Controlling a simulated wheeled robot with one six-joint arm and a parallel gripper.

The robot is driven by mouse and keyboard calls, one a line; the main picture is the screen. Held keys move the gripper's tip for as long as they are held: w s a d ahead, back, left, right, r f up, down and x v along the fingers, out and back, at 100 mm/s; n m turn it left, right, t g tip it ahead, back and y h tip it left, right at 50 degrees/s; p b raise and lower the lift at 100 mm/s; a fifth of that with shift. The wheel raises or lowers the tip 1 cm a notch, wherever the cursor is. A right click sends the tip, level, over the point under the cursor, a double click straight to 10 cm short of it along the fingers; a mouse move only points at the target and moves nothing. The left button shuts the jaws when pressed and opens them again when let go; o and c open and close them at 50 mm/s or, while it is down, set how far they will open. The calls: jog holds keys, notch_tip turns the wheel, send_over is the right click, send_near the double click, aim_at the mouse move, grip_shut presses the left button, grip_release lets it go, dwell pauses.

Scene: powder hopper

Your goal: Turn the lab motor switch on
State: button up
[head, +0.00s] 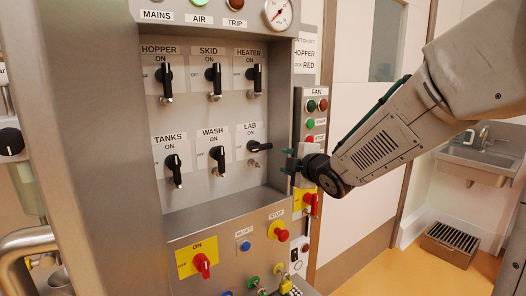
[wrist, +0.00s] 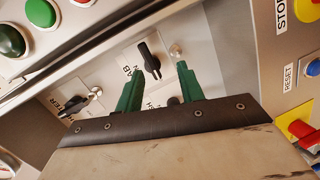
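The lab switch (head: 258,146) is the lower right rotary switch on the recessed grey panel. Its black handle lies roughly level and points right, while its ON mark is above. In the wrist view the black lab switch handle (wrist: 150,60) shows just beyond and between the green fingertips. My gripper (head: 288,163) is at the right edge of the recess, to the right of the lab switch. Its green fingers (wrist: 159,71) are apart with nothing between them that I can see held. I cannot tell whether a finger touches the handle.
The heater switch (head: 254,79) is above and the wash switch (head: 218,159) is to the left. The recess's right wall and the fan button strip (head: 316,115) stand close to my gripper. A red stop button (head: 279,231) and yellow-plated switch (head: 201,264) are below.

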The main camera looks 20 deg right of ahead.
aim_at(260, 149)
jog(key=w+a+n+y, duration=0.1)
jog(key=w, duration=0.2)
jog(key=w+a+n+t+y, duration=0.1)
jog(key=w+a, duration=0.1)
jog(key=w, duration=0.1)
jog(key=w+a+n+y, duration=0.1)
jog(key=w+n, duration=0.1)
jog(key=w, duration=0.1)
jog(key=shift+w+a+r+t, duration=0.25)
jog(key=shift+w+r+t, duration=0.05)
jog(key=shift+w+r, duration=0.1)
grip_shut()
